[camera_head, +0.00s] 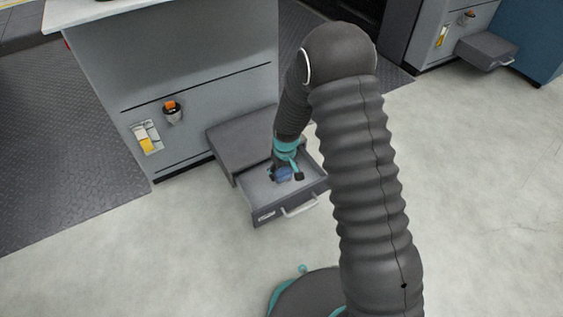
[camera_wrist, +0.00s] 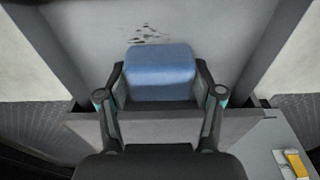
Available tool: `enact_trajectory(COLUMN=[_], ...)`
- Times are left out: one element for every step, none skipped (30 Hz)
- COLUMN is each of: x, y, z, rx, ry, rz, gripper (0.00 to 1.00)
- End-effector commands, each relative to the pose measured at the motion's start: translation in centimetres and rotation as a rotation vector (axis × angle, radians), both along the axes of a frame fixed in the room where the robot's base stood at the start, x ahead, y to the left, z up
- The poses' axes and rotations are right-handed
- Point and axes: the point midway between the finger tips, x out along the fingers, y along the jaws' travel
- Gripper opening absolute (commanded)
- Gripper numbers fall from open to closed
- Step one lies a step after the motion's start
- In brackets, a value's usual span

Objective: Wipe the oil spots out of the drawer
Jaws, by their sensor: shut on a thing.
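The drawer (camera_head: 256,207) is pulled out from the grey ink unit, with a pale inner floor and a light handle on its front. My gripper (camera_head: 284,176) reaches down inside it. In the wrist view my gripper (camera_wrist: 160,98) is shut on a blue cloth or pad (camera_wrist: 160,70), which lies at or just above the drawer floor (camera_wrist: 215,30); contact is not clear. Dark oil spots (camera_wrist: 148,35) show on the floor just beyond the pad's top edge. Any spots under the pad are hidden. The pad also shows in the head view (camera_head: 283,175).
The grey unit (camera_head: 200,80) stands behind the drawer, with an orange-topped knob (camera_head: 171,108) and a yellow-and-white item (camera_head: 148,138) on its face. A second unit with an open drawer (camera_head: 487,50) is at the far right. The floor left of the drawer is clear.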

Motion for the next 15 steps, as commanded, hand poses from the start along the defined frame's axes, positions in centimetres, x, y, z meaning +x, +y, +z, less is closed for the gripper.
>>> enact_trajectory(x=[0.0, 0.0, 0.0, 0.0, 0.0, 0.0, 0.0, 0.0, 0.0, 0.0, 0.0, 0.0, 0.0, 0.0, 0.0], y=[0.0, 0.0, 0.0, 0.0, 0.0, 0.0, 0.0, 0.0, 0.0, 0.0, 0.0, 0.0, 0.0, 0.0, 0.0], z=[0.8, 1.1, 1.4, 1.7, 2.0, 2.3, 2.6, 2.8, 3.1, 3.2, 3.3, 3.4, 3.5, 3.5, 3.5], rx=[0.001, 0.001, 0.001, 0.001, 0.001, 0.001, 0.001, 0.001, 0.001, 0.001, 0.001, 0.001, 0.0, 0.0, 0.0], ry=[-0.001, -0.001, -0.001, -0.001, -0.002, -0.002, -0.002, -0.002, -0.001, -0.001, -0.001, -0.001, 0.0, 0.0, 0.0], rz=[0.0, 0.0, 0.0, 0.0, 0.0, 0.0, 0.0, 0.0, 0.0, 0.0, 0.0, 0.0, 0.0, 0.0, 0.0], gripper=[0.34, 0.34, 0.34, 0.34, 0.34, 0.34, 0.34, 0.34, 0.34, 0.34, 0.34, 0.34, 0.34, 0.34, 0.34])
